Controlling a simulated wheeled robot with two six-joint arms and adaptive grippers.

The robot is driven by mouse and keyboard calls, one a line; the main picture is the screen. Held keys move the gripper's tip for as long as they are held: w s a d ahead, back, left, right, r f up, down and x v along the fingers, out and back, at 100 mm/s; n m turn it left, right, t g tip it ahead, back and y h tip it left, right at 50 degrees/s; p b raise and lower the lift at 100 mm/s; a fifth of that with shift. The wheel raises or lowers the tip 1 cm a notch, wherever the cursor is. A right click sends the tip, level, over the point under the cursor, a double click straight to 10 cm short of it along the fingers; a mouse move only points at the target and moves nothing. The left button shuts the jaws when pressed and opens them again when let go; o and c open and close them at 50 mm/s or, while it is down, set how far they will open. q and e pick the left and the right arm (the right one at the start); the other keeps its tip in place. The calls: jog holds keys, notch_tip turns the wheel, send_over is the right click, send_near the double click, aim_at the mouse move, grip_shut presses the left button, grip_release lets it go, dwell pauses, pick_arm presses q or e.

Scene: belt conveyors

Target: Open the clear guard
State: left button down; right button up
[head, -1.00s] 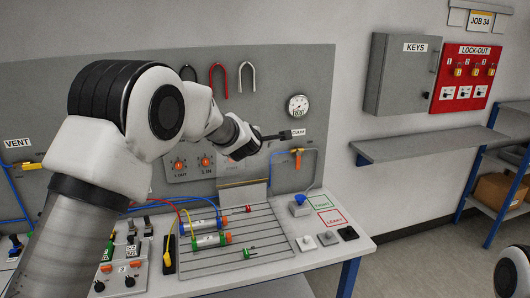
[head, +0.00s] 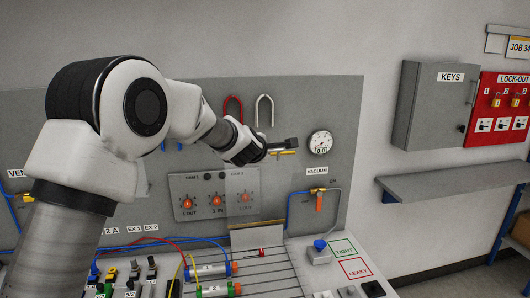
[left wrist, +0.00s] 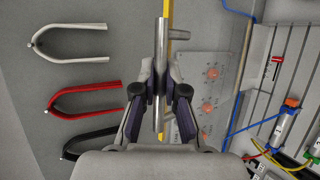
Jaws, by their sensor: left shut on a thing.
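The clear guard (head: 242,180) shows as a faint see-through pane in front of the right part of the grey knob panel (head: 180,183), with a yellow edge (head: 284,153) at my gripper. How far it stands off the panel is hard to tell. My left gripper (head: 284,145) is shut near this edge, above and right of the knobs. In the left wrist view, my left gripper (left wrist: 160,95) is shut on a grey metal bar (left wrist: 161,62), the guard's handle, with the yellow strip (left wrist: 167,22) right behind it. My right gripper is out of view.
A red (head: 233,108) and a white U-shaped hook (head: 265,110) hang on the board above. A gauge (head: 319,142) is just right of my gripper. Blue piping with an orange valve handle (head: 319,201) is lower right. The bench holds cylinders and hoses.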

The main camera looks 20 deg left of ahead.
pick_arm(q)
jog(key=c, duration=1.2)
grip_release()
jog(key=shift+s, duration=0.1)
jog(key=v, duration=1.1)
jog(key=shift+s, duration=0.35)
jog(key=shift+d+r, duration=0.1)
